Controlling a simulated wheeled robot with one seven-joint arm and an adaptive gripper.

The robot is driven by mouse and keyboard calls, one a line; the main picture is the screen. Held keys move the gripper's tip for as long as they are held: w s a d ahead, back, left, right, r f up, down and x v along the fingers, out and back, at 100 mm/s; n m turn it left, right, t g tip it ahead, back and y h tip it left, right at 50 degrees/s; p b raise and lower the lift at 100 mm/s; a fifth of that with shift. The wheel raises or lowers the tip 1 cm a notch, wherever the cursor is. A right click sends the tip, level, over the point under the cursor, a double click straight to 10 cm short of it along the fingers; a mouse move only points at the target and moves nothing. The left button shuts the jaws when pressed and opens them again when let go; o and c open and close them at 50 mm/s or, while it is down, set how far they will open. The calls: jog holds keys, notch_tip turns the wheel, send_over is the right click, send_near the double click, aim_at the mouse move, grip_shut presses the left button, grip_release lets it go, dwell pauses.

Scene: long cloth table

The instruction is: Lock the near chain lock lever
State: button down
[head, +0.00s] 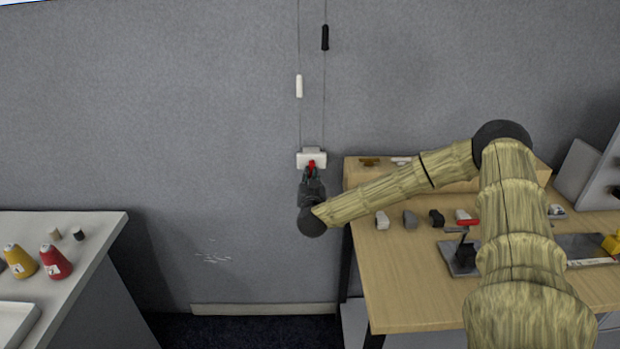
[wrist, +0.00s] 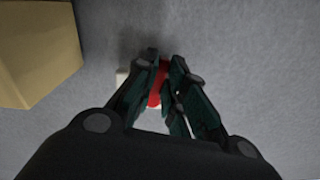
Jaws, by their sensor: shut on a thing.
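A white chain lock box (head: 304,160) is fixed on the grey wall, with two thin chains running up from it. A small red lever (head: 311,165) sits at the front of the box. My gripper (head: 312,174) is at the lever, with its fingers closed around it. In the wrist view the red lever (wrist: 155,88) shows between the fingertips of my gripper (wrist: 165,85). A bit of the white box (wrist: 122,78) shows left of the fingers; the rest of it is hidden behind them. I cannot tell the lever's angle.
A white handle (head: 299,86) and a black handle (head: 325,38) hang on the chains above. A wooden table (head: 400,285) with several small items stands close on the right. A grey table (head: 95,225) with spools stands at the left.

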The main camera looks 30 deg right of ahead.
jog(key=shift+r+p, duration=0.15)
jog(key=shift+p, duration=0.15)
jog(key=shift+d+n+p, duration=0.1)
jog(key=shift+n+p, duration=0.4)
jog(key=shift+n, duration=0.1)
jog(key=shift+s+d+f+n+p, duration=0.2)
jog(key=shift+n+p, duration=0.15)
jog(key=shift+n, duration=0.15)
jog(key=c, duration=1.5)
grip_release()
jog(key=v, duration=1.2)
